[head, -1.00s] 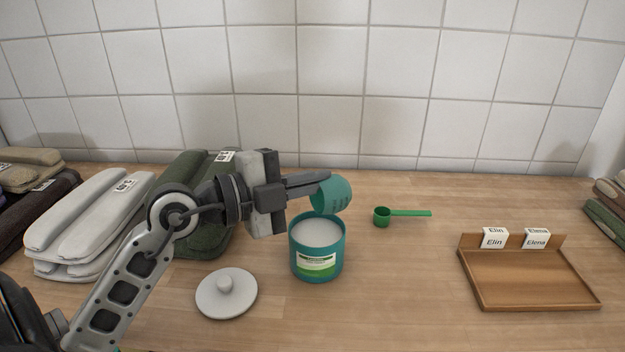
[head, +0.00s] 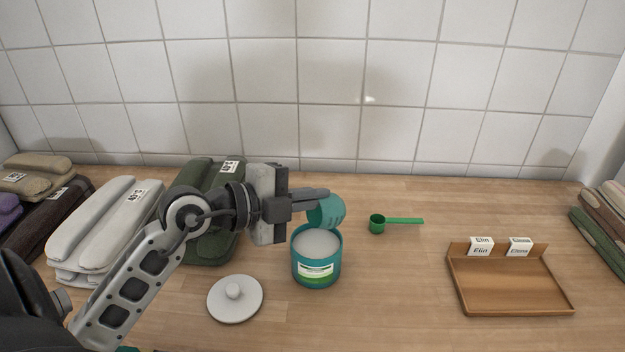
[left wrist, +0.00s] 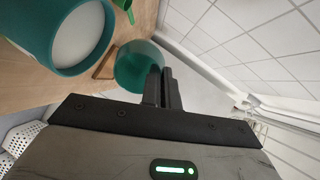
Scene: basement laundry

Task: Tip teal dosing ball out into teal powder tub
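The teal dosing ball (head: 328,211) is held tilted just above the far rim of the teal powder tub (head: 316,268). My left gripper (head: 318,194) is shut on the ball at its upper left side. The tub stands upright and open, with white powder inside and a green and white label. In the left wrist view the ball (left wrist: 138,66) is at the fingertips and the tub (left wrist: 62,35) is at the upper left. The ball's inside is hidden, so I cannot tell what is in it. My right gripper is not in view.
A white round lid (head: 235,299) lies in front left of the tub. A green scoop (head: 396,221) lies to the right. A wooden tray (head: 509,286) with two name cards is farther right. Folded towels (head: 108,229) lie at the left. The counter between scoop and tray is clear.

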